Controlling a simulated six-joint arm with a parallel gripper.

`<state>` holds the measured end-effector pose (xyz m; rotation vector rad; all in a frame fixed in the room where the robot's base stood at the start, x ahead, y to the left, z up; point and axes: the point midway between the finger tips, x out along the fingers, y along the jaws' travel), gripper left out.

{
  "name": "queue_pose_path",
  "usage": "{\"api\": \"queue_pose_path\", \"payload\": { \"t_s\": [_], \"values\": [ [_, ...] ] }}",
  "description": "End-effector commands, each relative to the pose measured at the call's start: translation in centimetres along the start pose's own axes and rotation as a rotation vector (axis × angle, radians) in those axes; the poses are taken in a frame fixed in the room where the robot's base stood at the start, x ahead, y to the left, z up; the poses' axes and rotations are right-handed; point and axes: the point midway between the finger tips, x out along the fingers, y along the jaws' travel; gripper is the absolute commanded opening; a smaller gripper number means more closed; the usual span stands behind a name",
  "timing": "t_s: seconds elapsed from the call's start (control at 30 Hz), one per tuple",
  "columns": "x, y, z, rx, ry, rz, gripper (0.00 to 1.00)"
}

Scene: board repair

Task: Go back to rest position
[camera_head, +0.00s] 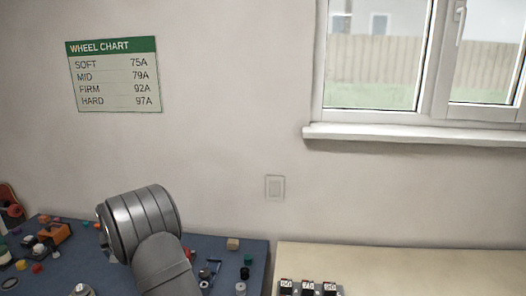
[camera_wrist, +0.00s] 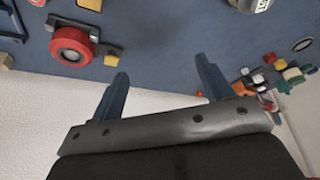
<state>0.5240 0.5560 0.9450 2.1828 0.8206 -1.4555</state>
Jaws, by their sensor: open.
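My gripper (camera_wrist: 160,88) shows in the wrist view with its two blue fingers spread wide apart. Nothing is between the fingers. It hangs past the edge of a blue work surface (camera_wrist: 170,50), with a pale area behind the fingers. In the head view a grey link of my arm rises in front of the blue surface (camera_head: 62,266), and the gripper itself is not visible there.
A red wheel-like part (camera_wrist: 72,44) sits on the blue surface, and several small coloured parts (camera_wrist: 270,75) lie at the right. A pale table (camera_head: 400,265) holds a dark rack with number labels (camera_head: 308,288). A wheel chart (camera_head: 113,75) hangs on the wall.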

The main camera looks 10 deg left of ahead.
Motion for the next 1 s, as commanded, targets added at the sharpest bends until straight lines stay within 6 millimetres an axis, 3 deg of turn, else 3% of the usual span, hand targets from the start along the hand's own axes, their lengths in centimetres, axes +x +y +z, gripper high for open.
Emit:
{"api": "queue_pose_path", "payload": {
  "t_s": [0.5,1.0],
  "values": [
    [0.7,10.6,-0.6,0.134,-0.001,0.056,0.73],
    [0.7,20.5,0.0,0.259,-0.001,0.108,0.73]
  ]
}}
